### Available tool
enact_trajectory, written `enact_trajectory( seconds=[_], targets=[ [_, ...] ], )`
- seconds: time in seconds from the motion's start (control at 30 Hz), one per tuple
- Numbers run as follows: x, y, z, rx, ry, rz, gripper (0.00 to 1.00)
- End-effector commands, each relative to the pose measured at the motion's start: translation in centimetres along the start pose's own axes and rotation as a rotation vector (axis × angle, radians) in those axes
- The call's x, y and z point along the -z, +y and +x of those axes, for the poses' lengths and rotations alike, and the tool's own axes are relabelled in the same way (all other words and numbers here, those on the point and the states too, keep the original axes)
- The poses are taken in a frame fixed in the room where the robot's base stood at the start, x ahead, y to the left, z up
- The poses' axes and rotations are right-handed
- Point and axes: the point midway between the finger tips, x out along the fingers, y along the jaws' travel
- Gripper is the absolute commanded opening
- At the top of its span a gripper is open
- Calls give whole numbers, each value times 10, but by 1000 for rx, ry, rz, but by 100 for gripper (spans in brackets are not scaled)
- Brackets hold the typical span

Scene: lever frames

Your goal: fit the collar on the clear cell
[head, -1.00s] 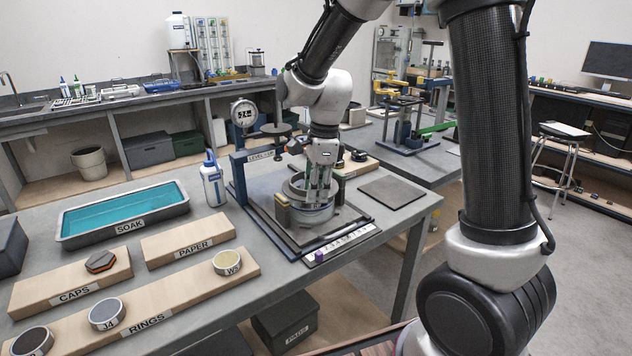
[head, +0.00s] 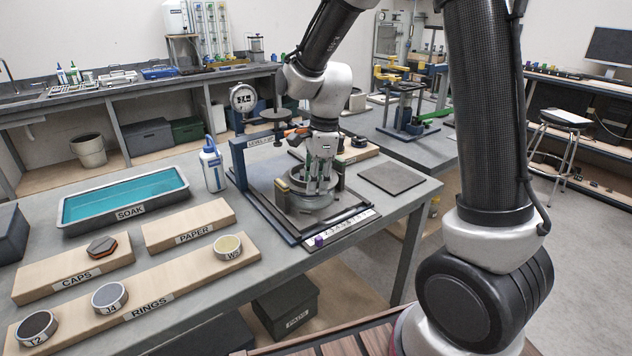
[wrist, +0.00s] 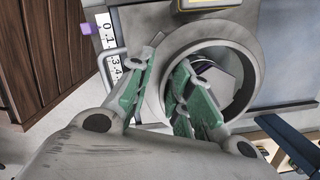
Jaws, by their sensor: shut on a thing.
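My gripper (head: 318,188) reaches down over the press stand on the bench. It is shut on the wall of a grey ring, which I take as the collar (head: 300,201). In the wrist view the collar (wrist: 262,78) is a wide grey ring, and my gripper (wrist: 165,66) has one green-padded finger outside its wall and the other inside its opening. A dark, purplish surface shows through the opening. I cannot clearly make out the clear cell; the collar and fingers hide that spot, so I cannot tell whether the collar is seated.
A blue frame with a dial gauge (head: 243,98) stands behind the collar, close to my arm. A ruler strip (head: 340,228) runs along the stand's front. A white bottle (head: 213,166), a soak tray (head: 75,213) and a rings board (head: 185,282) lie left. A dark square mat (head: 392,179) lies right.

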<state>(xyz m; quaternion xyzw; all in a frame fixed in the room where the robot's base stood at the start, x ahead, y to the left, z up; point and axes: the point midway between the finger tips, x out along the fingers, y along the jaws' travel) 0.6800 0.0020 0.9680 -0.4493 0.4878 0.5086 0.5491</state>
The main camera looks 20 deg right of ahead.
Motion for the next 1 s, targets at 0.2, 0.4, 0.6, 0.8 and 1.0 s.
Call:
enact_trajectory(
  seconds=[0.2, 0.4, 0.6, 0.8, 1.0],
  targets=[
    [0, 0, 2, 0, 0, 0, 0],
    [0, 0, 4, 1, 0, 0, 0],
    [1, 0, 6, 1, 0, 0, 0],
    [1, 0, 6, 1, 0, 0, 31],
    [1, 0, 6, 1, 0, 0, 46]
  ],
)
